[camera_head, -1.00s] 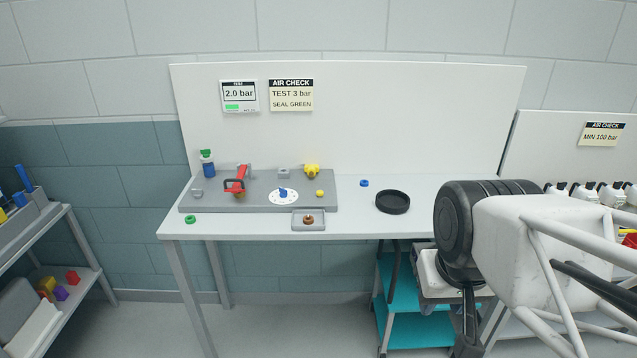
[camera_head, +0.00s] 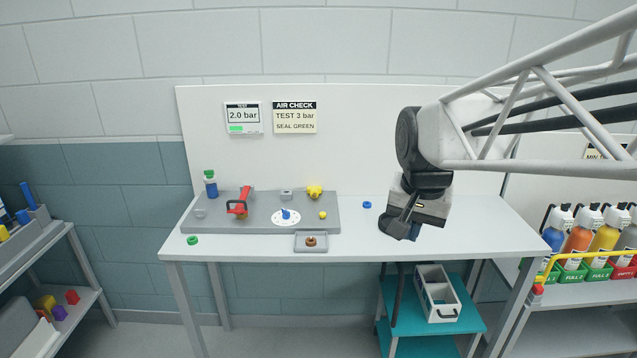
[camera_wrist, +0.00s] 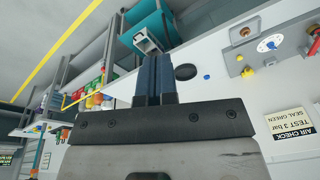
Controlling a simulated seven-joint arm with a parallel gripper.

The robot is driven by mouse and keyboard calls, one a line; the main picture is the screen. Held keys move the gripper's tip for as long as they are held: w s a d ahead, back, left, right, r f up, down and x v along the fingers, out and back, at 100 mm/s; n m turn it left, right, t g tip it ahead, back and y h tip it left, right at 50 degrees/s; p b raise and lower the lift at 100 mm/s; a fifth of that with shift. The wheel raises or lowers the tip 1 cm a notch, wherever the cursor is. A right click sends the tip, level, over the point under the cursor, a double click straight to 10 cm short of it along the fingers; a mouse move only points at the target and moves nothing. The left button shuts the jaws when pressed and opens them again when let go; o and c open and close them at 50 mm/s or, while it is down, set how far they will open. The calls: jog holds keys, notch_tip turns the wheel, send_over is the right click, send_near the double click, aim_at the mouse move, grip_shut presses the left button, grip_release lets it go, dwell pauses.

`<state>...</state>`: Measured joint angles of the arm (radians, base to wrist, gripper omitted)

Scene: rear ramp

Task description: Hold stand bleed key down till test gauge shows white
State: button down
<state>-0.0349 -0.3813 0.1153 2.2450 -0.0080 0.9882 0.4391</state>
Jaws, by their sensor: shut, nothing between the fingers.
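The test gauge (camera_head: 243,117) on the back panel reads 2.0 bar, with a green bar under the number. The grey stand (camera_head: 262,224) lies on the left half of the table. It carries a red lever (camera_head: 240,204), a blue pointer on a white dial (camera_head: 286,216), a yellow knob (camera_head: 314,192), a small yellow button (camera_head: 323,215), a grey block (camera_head: 286,194) and a grey round knob (camera_head: 200,213). I cannot tell which of these is the bleed key. My gripper (camera_head: 400,229) is shut and empty above the table's right part, apart from the stand; its fingers (camera_wrist: 155,78) show in the wrist view.
A small tray (camera_head: 311,248) with a brown ring sits at the front edge. A green-capped bottle (camera_head: 210,184), a green ring (camera_head: 192,240) and a blue ring (camera_head: 367,205) stand around. Bottles (camera_head: 581,232) stand at right.

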jog(key=w+a+r+m, duration=0.1)
jog(key=w+a+m, duration=0.15)
jog(key=w, duration=1.05)
jog(key=m+g, duration=0.2)
jog(key=m, duration=0.9)
send_over(323, 214)
notch_tip(323, 214, down, 13)
jog(key=shift+f, duration=0.2)
jog(key=shift+f, duration=0.15)
notch_tip(323, 214, down, 14)
jog(key=shift+r, duration=0.1)
